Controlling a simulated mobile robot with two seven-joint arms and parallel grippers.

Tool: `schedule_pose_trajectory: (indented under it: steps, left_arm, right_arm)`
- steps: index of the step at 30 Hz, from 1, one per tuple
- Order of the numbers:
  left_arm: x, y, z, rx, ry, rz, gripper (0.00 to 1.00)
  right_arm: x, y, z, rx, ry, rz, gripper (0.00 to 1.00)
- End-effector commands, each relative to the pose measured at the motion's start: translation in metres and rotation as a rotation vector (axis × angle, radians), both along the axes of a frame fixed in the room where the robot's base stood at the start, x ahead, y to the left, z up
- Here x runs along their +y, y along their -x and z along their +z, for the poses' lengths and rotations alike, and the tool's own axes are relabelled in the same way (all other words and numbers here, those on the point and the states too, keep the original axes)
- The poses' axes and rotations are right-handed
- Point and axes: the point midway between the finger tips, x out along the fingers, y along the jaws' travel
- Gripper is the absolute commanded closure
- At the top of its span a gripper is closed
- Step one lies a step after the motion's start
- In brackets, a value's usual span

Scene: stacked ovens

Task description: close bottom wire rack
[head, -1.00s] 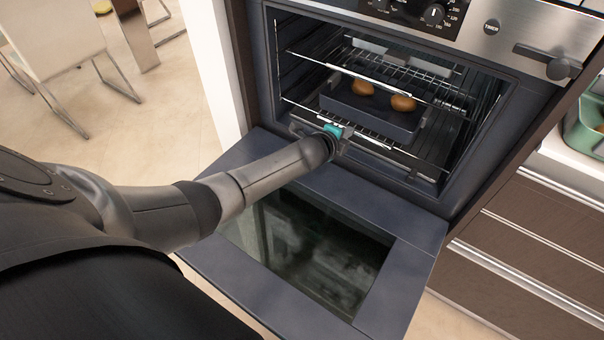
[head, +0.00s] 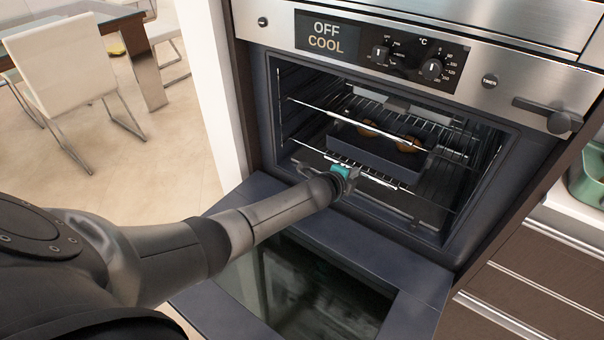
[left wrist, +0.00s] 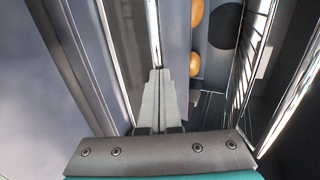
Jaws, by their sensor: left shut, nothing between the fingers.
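The bottom wire rack (head: 376,177) is in the open lower oven, its bright front bar near the cavity mouth. A dark tray (head: 362,151) with brown round food (head: 408,145) rests on it. My left gripper (head: 350,170) is at the rack's front bar, left of its middle, pointing into the oven. In the left wrist view its fingers (left wrist: 158,80) are shut and empty, with their tips close to a chrome bar (left wrist: 154,30). I cannot tell whether they touch it. My right gripper is not in view.
The oven door (head: 400,275) hangs open below my left arm. An upper rack bar (head: 345,118) crosses above the tray. The control panel (head: 385,58) is above the cavity. Drawers (head: 530,285) and a counter with a green container (head: 588,178) are at right.

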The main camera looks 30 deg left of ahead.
Motion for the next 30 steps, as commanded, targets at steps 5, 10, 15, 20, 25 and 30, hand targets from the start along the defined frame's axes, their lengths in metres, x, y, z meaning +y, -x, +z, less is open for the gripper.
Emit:
schedule_pose_trajectory:
  steps: [5,10,15,20,25,30]
  left_arm:
    - [-0.001,0.004,0.012,-0.014,0.004,-0.003,1.00]
    - [0.000,0.017,0.015,-0.010,0.003,-0.002,1.00]
    - [0.001,0.038,0.024,-0.005,0.001,-0.002,1.00]
    - [0.002,0.056,0.031,-0.005,0.000,0.000,1.00]
    - [0.002,0.067,0.034,-0.004,0.001,-0.001,1.00]
    - [0.002,0.070,0.035,-0.005,-0.001,0.000,1.00]
  right_arm:
    - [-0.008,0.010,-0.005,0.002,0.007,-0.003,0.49]
    - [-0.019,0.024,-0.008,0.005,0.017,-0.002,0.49]
    - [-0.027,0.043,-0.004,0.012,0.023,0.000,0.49]
    - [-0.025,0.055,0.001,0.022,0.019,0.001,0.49]
    - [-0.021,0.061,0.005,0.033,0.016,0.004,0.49]
    - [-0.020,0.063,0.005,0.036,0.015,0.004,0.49]
